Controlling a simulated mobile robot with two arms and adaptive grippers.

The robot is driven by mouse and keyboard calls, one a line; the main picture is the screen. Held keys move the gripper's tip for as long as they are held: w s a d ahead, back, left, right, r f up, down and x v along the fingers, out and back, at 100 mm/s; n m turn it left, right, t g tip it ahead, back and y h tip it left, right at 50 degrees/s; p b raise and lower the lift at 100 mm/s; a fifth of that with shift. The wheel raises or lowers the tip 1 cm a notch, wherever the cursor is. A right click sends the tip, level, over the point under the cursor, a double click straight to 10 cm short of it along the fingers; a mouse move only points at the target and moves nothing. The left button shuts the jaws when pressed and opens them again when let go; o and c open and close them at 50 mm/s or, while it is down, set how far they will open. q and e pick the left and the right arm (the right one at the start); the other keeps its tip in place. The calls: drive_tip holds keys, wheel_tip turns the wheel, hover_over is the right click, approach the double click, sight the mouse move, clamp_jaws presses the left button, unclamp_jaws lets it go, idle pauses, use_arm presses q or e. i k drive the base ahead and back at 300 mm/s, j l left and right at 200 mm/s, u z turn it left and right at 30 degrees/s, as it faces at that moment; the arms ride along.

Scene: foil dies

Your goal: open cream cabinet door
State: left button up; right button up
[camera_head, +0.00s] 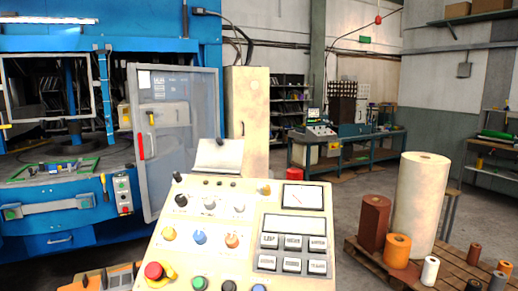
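A tall cream cabinet (257,110) stands behind the control console, right of the blue machine. A small dark mark that looks like a handle (242,129) shows near its left side. I see no open gap, and the door looks shut, though the seam is too small to make out. The lower part of the cabinet is hidden by the console and its paper holder. Neither of my grippers can be made out in this view.
A cream control console (190,255) with knobs and a red button (153,270) fills the near middle. The blue machine's grey door (178,125) stands open on the left. A pallet (375,262) with rolls is at right.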

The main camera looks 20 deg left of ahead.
sight(251, 85)
drive_tip(key=i+l+z, duration=0.2)
drive_tip(key=i+l, duration=0.25)
drive_tip(key=i+l+z, duration=0.25)
drive_tip(key=i+l, duration=0.15)
drive_tip(key=i+l+z, duration=0.2)
drive_tip(key=i, duration=0.4)
drive_tip(key=i+j+u, duration=0.15)
drive_tip(key=i+u, duration=0.25)
drive_tip(key=i, duration=0.25)
drive_tip(key=i+l+u, duration=0.1)
drive_tip(key=i+u, duration=0.25)
drive_tip(key=i, duration=0.3)
drive_tip(key=i+l+u, duration=0.25)
drive_tip(key=i+u, duration=0.15)
drive_tip(key=i, duration=0.25)
drive_tip(key=i+j+u, duration=0.15)
drive_tip(key=i+u, duration=0.15)
drive_tip(key=i, duration=0.25)
drive_tip(key=i+u, duration=0.25)
drive_tip(key=i, duration=0.35)
drive_tip(key=i+l+u, duration=0.1)
drive_tip(key=i+u, duration=0.2)
drive_tip(key=i, duration=0.25)
drive_tip(key=i+l+u, duration=0.25)
drive_tip(key=i, duration=0.35)
